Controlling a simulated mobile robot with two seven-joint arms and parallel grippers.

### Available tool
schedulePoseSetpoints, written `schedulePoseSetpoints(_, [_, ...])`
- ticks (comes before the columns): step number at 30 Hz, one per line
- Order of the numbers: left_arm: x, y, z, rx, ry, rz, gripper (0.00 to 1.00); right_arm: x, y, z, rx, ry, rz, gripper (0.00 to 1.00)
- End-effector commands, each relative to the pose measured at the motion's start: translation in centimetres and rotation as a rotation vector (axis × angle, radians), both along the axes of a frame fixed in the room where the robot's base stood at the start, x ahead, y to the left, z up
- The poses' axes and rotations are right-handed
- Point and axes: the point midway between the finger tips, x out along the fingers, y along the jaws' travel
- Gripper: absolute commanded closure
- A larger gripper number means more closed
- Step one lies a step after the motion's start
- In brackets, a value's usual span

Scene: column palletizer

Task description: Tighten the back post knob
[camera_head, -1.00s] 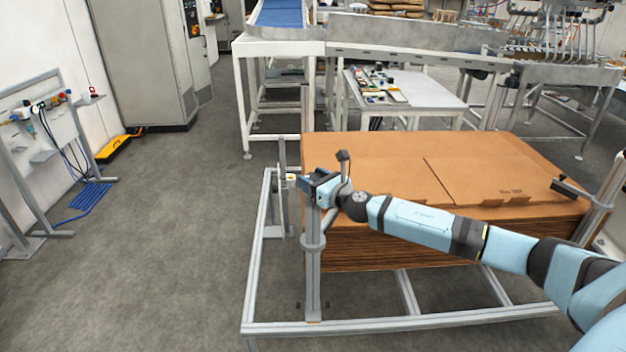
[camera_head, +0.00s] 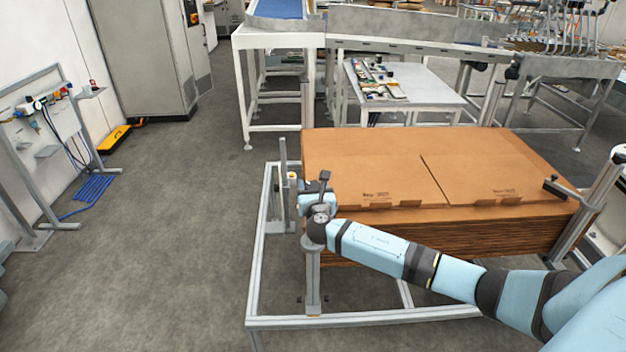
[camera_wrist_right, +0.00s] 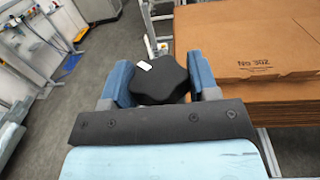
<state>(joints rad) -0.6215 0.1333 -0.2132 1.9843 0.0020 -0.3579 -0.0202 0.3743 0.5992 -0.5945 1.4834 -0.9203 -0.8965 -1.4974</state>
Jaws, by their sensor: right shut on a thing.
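A black lobed knob (camera_wrist_right: 160,82) with a small white mark sits between the two blue fingers of my right gripper (camera_wrist_right: 158,74) in the right wrist view. The fingers are shut on the knob from both sides. In the head view my right gripper (camera_head: 307,190) is at the left end of the carton stack, near an upright metal post (camera_head: 284,165). The knob is hidden there behind the gripper and wrist. A second post (camera_head: 313,280) stands below my wrist. My left gripper is not in view.
Flat brown cartons (camera_head: 370,150) are stacked in a metal frame (camera_head: 256,260) right of my gripper. Another post with a black handle (camera_head: 565,190) stands at the right. A conveyor and a white table (camera_head: 440,98) are behind. Open floor lies to the left.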

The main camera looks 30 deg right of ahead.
Motion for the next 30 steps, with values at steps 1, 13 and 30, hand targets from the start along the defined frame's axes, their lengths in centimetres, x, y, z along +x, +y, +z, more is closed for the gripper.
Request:
schedulePoseSetpoints(1, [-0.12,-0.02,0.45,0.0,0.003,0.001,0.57,0.06,0.21,0.23,0.005,0.0,-0.046,0.69])
schedulePoseSetpoints(13, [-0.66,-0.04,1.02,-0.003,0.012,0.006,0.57,0.08,0.2,0.06,0.002,0.0,-0.426,0.69])
schedulePoseSetpoints(30, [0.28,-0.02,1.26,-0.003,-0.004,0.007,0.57,0.04,0.1,0.05,0.0,-0.001,-0.816,0.69])
